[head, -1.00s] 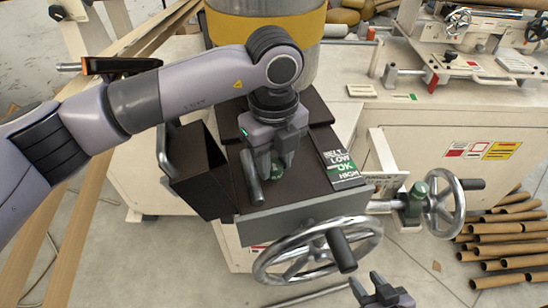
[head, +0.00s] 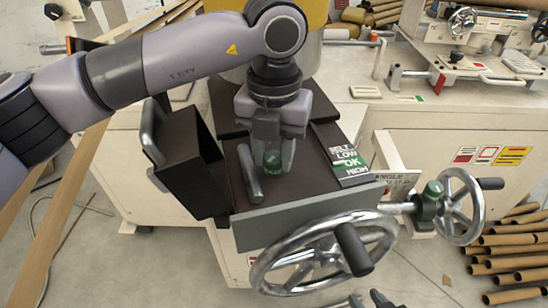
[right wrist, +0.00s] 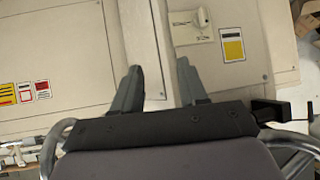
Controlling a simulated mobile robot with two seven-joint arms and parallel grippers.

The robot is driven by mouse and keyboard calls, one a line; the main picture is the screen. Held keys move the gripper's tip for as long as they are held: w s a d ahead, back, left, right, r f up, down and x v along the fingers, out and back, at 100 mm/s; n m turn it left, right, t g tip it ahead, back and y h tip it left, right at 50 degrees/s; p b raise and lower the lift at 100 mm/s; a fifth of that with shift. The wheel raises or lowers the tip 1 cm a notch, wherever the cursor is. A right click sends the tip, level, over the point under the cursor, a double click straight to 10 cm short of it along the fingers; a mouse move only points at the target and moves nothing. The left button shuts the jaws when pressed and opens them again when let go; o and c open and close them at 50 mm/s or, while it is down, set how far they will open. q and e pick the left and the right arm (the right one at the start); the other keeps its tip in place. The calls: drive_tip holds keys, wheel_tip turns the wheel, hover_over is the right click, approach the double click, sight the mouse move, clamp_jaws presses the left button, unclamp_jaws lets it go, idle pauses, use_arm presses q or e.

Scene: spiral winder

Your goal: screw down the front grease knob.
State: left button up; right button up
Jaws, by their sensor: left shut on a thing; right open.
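The front grease knob (head: 272,160) is a small green cap on the dark top of the machine's front housing in the head view. My left gripper (head: 273,165) points down over it and is shut on it, one finger on each side. The fingers hide part of the knob, and its seat cannot be seen. My right gripper (head: 368,302) shows only as fingertips at the bottom edge of the head view. In the right wrist view it is open and empty (right wrist: 158,85), facing the cream machine panel.
A large chrome handwheel (head: 325,255) with a black handle stands in front of the housing. A smaller handwheel (head: 462,206) is at right. Cardboard tubes (head: 510,250) lie on the floor.

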use_arm(q)
drive_tip(key=m+b, duration=0.1)
drive_tip(key=m, duration=0.1)
drive_tip(key=shift+m, duration=0.4)
drive_tip(key=m+b, duration=0.1)
drive_tip(key=m, duration=0.1)
drive_tip(key=shift+m, duration=0.4)
drive_tip(key=m+b, duration=0.1)
drive_tip(key=m, duration=1.1)
drive_tip(key=shift+w+m, duration=0.1)
drive_tip(key=shift+m, duration=0.2)
drive_tip(key=m, duration=0.5)
drive_tip(key=shift+m, duration=0.3)
drive_tip(key=o, duration=1)
drive_tip(key=shift+o, duration=0.2)
